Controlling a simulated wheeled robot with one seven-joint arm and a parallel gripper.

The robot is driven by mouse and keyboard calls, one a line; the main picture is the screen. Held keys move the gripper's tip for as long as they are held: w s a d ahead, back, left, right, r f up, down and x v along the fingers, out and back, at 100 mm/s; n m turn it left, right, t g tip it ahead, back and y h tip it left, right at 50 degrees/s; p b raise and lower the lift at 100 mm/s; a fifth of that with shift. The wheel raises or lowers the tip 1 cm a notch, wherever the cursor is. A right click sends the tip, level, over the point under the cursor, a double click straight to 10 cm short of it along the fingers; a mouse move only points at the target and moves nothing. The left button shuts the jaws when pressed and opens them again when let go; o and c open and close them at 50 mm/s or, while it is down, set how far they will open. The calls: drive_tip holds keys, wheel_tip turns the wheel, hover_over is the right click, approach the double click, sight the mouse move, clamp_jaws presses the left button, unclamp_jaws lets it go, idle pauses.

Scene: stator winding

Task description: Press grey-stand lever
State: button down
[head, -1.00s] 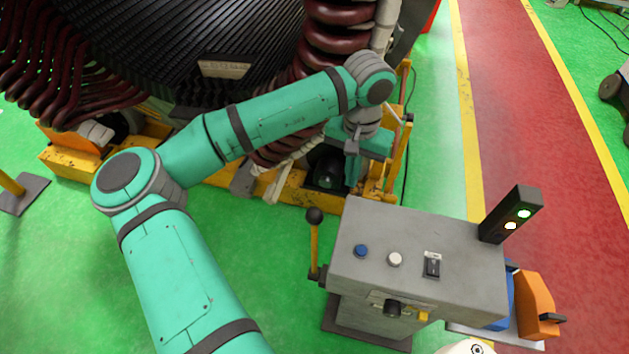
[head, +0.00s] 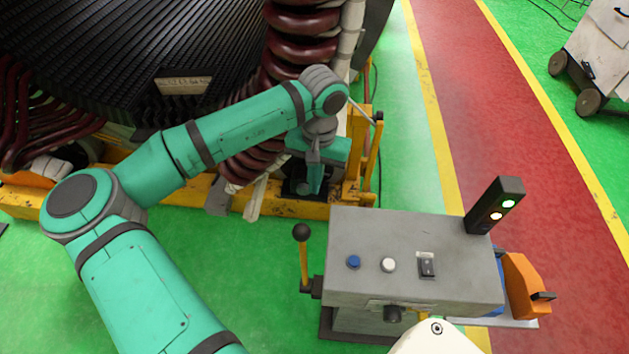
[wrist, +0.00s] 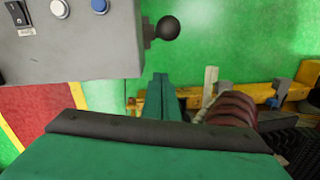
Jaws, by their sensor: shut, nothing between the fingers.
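The grey stand (head: 345,240) is at the lower centre-right of the head view. Its lever, with a yellow shaft and black ball knob (head: 301,232), stands nearly upright on the stand's left side. In the wrist view the lever knob (wrist: 168,27) shows beside the stand (wrist: 90,55). My gripper (head: 314,185) points down behind the stand, near the yellow frame, apart from the lever. In the wrist view its teal fingers (wrist: 160,95) look closed together and empty, with the knob just beyond them.
The stand top carries a blue button (head: 353,262), a white button (head: 388,265) and a black switch (head: 427,265). A signal light (head: 496,205) stands at its right corner. The stator (head: 190,60) and yellow frame (head: 285,210) lie behind. Green floor is clear left of the lever.

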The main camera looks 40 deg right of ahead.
drive_tip(key=s+a+f, duration=0.1)
drive_tip(key=a+f, duration=0.3)
drive_tip(key=f, duration=0.3)
drive_tip(key=shift+s+f, duration=0.15)
drive_tip(key=shift+s, duration=0.1)
